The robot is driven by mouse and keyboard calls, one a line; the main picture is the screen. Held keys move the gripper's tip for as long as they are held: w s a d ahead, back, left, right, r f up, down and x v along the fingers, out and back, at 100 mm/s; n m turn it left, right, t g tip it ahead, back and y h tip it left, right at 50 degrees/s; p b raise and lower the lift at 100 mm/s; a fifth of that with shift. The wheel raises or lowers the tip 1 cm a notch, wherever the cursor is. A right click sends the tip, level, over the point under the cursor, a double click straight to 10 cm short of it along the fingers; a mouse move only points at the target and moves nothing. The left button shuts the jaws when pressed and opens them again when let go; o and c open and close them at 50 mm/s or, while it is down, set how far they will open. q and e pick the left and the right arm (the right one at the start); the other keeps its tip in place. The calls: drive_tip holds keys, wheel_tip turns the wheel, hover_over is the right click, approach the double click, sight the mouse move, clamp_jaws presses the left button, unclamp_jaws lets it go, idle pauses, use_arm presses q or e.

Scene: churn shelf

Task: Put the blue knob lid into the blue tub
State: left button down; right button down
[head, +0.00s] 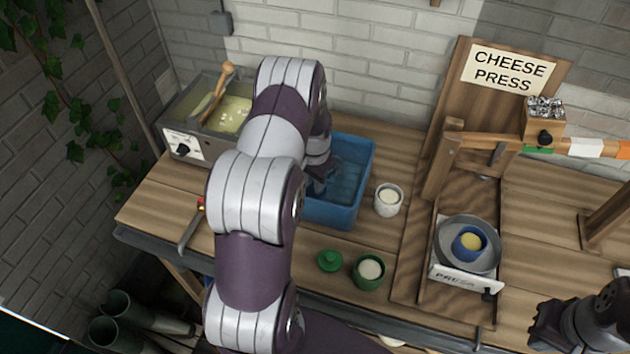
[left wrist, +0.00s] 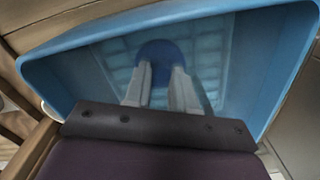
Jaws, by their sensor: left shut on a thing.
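The blue tub (head: 347,212) stands on the wooden bench in the middle of the head view. Its rim and inside fill much of the left wrist view (left wrist: 270,60). My left gripper (left wrist: 160,78) reaches down into the tub. Its fingers are shut on the dark blue knob lid (left wrist: 160,50), which is over the tub's bottom; I cannot tell whether it touches it. In the head view the lid is hidden behind my left arm and gripper (head: 318,185). My right gripper (head: 545,325) is at the lower right, away from the tub; its fingers are not clear.
A white cup (head: 388,200) stands just right of the tub. A green lid (head: 330,260) and green cup (head: 369,271) are in front. The cheese press (head: 432,190) holds a blue cup (head: 468,243) in a grey pan. A vat (head: 190,140) is at left.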

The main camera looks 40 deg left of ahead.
use_arm(q)
drive_tip(key=shift+f, duration=0.55)
drive_tip(key=shift+w+a+f, duration=0.1)
drive_tip(key=shift+a+f, duration=0.05)
drive_tip(key=shift+f, duration=0.35)
drive_tip(key=shift+f+b, duration=0.4)
drive_tip(key=shift+b, duration=0.05)
drive_tip(key=c, duration=0.9)
unclamp_jaws()
drive_tip(key=shift+r, duration=0.1)
drive_tip(key=shift+c, duration=0.2)
